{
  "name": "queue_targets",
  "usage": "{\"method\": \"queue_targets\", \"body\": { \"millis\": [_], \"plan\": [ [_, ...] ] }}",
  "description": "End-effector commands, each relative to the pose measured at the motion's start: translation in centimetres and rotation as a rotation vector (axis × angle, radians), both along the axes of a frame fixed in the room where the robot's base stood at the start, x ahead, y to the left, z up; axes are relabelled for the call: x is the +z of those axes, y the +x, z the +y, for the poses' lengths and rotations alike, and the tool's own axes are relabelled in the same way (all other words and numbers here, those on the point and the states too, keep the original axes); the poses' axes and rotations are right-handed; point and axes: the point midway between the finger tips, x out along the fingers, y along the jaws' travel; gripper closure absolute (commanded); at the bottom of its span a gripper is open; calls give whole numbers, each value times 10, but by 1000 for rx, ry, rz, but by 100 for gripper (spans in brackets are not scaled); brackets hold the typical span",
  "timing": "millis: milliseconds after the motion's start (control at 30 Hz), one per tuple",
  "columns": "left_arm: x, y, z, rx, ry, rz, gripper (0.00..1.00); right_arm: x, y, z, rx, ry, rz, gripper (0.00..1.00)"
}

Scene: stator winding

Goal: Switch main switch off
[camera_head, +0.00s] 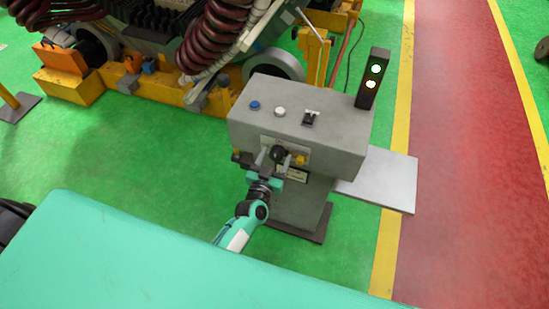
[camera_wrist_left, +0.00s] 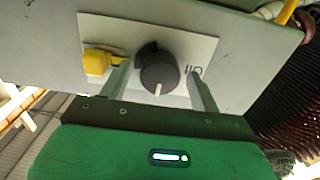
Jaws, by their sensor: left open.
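The main switch (camera_wrist_left: 158,73) is a round dark knob with a pale pointer mark, on a light plate on the front of the grey control box (camera_head: 300,118). It also shows in the head view (camera_head: 279,154). My left gripper (camera_head: 279,160) is in front of the box, with its two fingers on either side of the knob. In the left wrist view the left gripper (camera_wrist_left: 160,92) is open, and gaps show between the fingers and the knob. A yellow padlock-like part (camera_wrist_left: 97,62) sits at the left of the plate. My right gripper is not in view.
The box top carries a blue button (camera_head: 255,105), a white button (camera_head: 280,112) and a black toggle (camera_head: 311,118). A signal light (camera_head: 373,78) with two lit lamps stands at its right corner. Large machinery with coiled hoses (camera_head: 210,40) is behind. Green floor lies left.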

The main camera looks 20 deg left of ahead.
Motion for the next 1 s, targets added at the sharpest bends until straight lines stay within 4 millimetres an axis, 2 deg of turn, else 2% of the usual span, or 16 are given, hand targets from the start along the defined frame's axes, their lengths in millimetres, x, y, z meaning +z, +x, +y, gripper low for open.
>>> {"method": "queue_targets", "body": {
  "millis": [33,200,267,667,1000],
  "plan": [
    [0,0,0,0,0,0,38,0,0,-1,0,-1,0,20],
    [0,0,0,0,0,0,72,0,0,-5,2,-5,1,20],
    [0,0,0,0,0,0,81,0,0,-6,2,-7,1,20],
    [0,0,0,0,-73,2,81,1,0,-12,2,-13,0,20],
    [0,0,1,0,-335,10,81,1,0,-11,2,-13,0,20]
  ]
}}
